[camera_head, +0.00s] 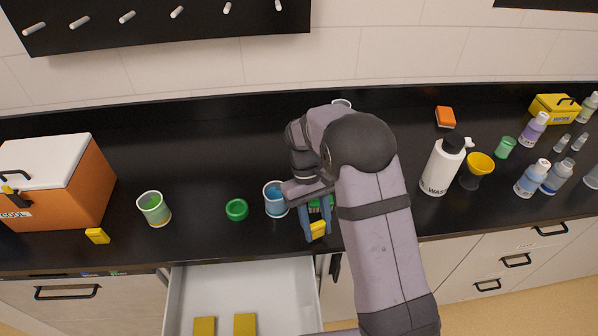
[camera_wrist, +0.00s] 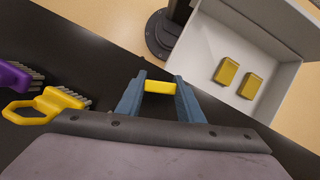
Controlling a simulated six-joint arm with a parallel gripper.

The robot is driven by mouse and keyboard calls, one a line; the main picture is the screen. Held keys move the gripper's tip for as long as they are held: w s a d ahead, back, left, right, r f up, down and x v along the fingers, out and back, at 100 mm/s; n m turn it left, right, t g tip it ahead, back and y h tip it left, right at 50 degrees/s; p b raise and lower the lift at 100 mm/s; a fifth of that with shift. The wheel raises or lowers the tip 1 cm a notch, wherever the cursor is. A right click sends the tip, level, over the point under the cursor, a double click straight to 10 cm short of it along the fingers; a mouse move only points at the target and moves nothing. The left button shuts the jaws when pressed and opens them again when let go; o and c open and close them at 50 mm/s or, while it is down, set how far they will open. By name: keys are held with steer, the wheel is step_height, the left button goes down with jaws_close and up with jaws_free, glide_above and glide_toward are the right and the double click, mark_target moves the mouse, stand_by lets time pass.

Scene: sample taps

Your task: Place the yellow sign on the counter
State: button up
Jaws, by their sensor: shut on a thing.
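My gripper (camera_head: 312,226) points down near the counter's front edge and is shut on a small yellow sign (camera_head: 318,229). In the wrist view the sign (camera_wrist: 160,87) sits between the two blue-grey fingertips, over the dark counter (camera_wrist: 100,65). I cannot tell whether it touches the counter. Another yellow sign (camera_head: 97,236) stands on the counter beside the orange cooler. Two more yellow pieces (camera_head: 204,326) (camera_head: 245,324) lie in the open white drawer; they also show in the wrist view (camera_wrist: 227,71).
The drawer (camera_head: 215,285) stands open below the counter edge. Left of my gripper are a blue cup (camera_head: 276,203), a green lid (camera_head: 237,209), a green cup (camera_head: 154,208) and the orange cooler (camera_head: 85,190). A wash bottle (camera_head: 441,168) stands right. A yellow brush (camera_wrist: 50,103) lies near.

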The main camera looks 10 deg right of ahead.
steer(key=d+m, duration=0.1)
steer(key=d+m+y, duration=0.1)
steer(key=d+m, duration=0.2)
steer(key=d, duration=0.1)
steer(key=shift+s+r+y, duration=0.25)
steer(key=shift+s+y, duration=0.05)
steer(key=shift+y, duration=0.1)
steer(key=w+a+r+m+y+p, duration=0.1)
steer(key=w+a+r+m+p, duration=0.2)
steer(key=r, duration=0.4)
steer(key=w+a+m+t+y+b, duration=0.2)
steer(key=w+a+m+y, duration=0.1)
steer(key=w+a+m, duration=0.65)
steer(key=w+a+m+t+b, duration=0.1)
steer(key=a+m, duration=0.6)
steer(key=a, duration=0.7)
steer(key=w+a+r+m+t+h+b, duration=0.1)
steer(key=w+a+m+t, duration=0.3)
steer(key=a, duration=1)
steer(key=shift+w+a+m+t, duration=0.15)
steer(key=shift+w+m+t, duration=0.15)
steer(key=shift+m, duration=1.45)
steer(key=shift+f+p, duration=0.65)
steer(key=shift+f, duration=4.3)
steer(key=shift+f, duration=0.1)
